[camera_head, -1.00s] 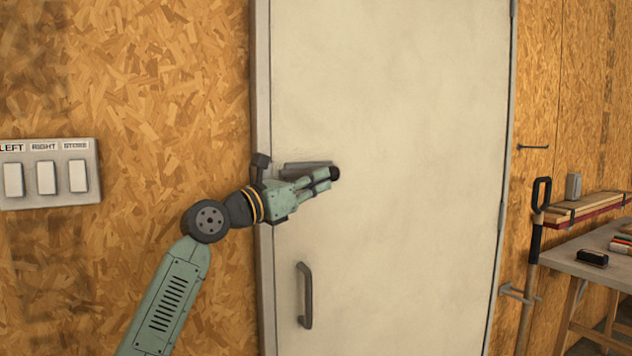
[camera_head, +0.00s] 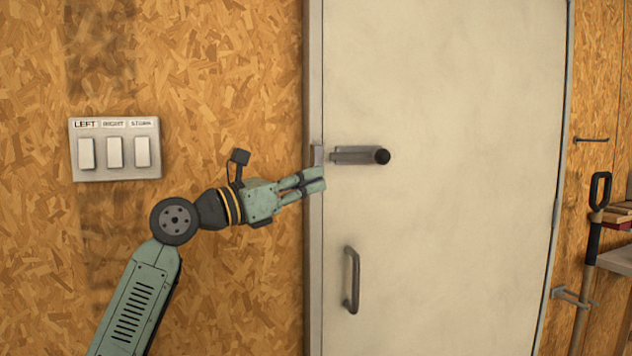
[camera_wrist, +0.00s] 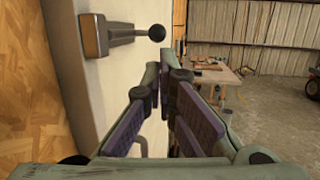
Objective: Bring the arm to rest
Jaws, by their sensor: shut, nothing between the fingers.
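My gripper (camera_head: 324,180) is shut and empty. In the head view it points right, its fingertips over the left edge of the pale door (camera_head: 440,230). The dark latch (camera_head: 352,155) with a round black knob is on the door just above and right of the fingertips. In the wrist view the two fingers (camera_wrist: 165,85) come together at mid-frame, and the latch (camera_wrist: 125,35) shows at upper left, apart from them. My arm reaches up from the lower left of the head view, bent at the wrist.
A switch plate (camera_head: 115,172) with three switches, labelled LEFT, RIGHT and a third word hard to read, is on the wood-chip wall left of my gripper. A door handle (camera_head: 352,280) is below the latch. A shovel (camera_head: 592,235) stands at right. A workbench (camera_wrist: 212,74) shows in the wrist view.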

